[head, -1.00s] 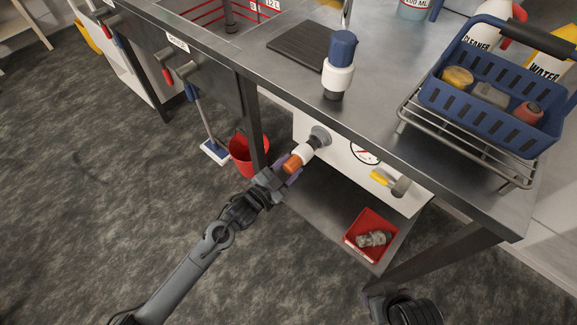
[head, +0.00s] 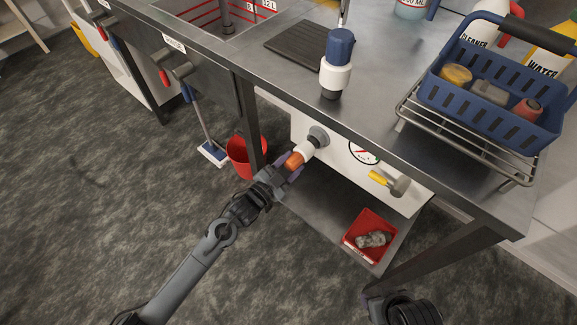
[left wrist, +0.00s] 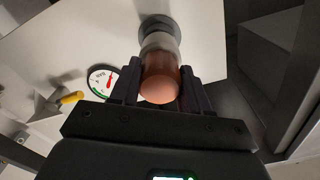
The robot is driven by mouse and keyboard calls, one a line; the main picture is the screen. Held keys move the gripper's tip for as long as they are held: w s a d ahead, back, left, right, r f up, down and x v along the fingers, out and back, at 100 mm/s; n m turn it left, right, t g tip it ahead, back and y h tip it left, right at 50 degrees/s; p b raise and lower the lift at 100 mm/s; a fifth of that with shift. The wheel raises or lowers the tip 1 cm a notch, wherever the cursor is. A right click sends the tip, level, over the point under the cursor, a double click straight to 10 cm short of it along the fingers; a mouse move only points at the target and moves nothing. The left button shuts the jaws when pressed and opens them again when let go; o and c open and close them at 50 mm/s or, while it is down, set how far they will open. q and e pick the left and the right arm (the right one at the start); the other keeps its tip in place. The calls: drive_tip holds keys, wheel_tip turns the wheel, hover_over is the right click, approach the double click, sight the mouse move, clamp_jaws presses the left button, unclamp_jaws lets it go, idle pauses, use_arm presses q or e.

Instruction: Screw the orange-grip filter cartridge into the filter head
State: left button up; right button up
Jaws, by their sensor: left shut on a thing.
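The filter cartridge has an orange grip (head: 294,161) and a white body (head: 306,149). Its far end meets the grey filter head (head: 318,137) on the white panel under the bench; how far it is seated cannot be told. My left gripper (head: 284,172) is shut on the orange grip. In the left wrist view, the fingers (left wrist: 159,88) stand on both sides of the orange grip (left wrist: 160,84), and the cartridge lines up with the round grey head (left wrist: 157,24) behind it. At the bottom right of the head view, part of my right arm shows, but its fingers are not visible.
A pressure gauge (head: 364,151) and a yellow-handled valve (head: 389,182) sit on the panel right of the head. A red tray (head: 369,238) holding a grey fitting is on the lower shelf. A bench leg (head: 250,120) and red bucket (head: 240,157) stand left.

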use_arm(q)
drive_tip(key=shift+b+x, duration=0.5)
drive_tip(key=shift+x, duration=0.55)
drive_tip(key=shift+r, duration=0.1)
drive_tip(key=m, duration=0.3)
drive_tip(key=shift+m, duration=0.4)
drive_tip(key=m, duration=0.5)
drive_tip(key=o, duration=1.2)
drive_tip(key=shift+o, duration=0.2)
drive_tip(key=shift+a, duration=0.15)
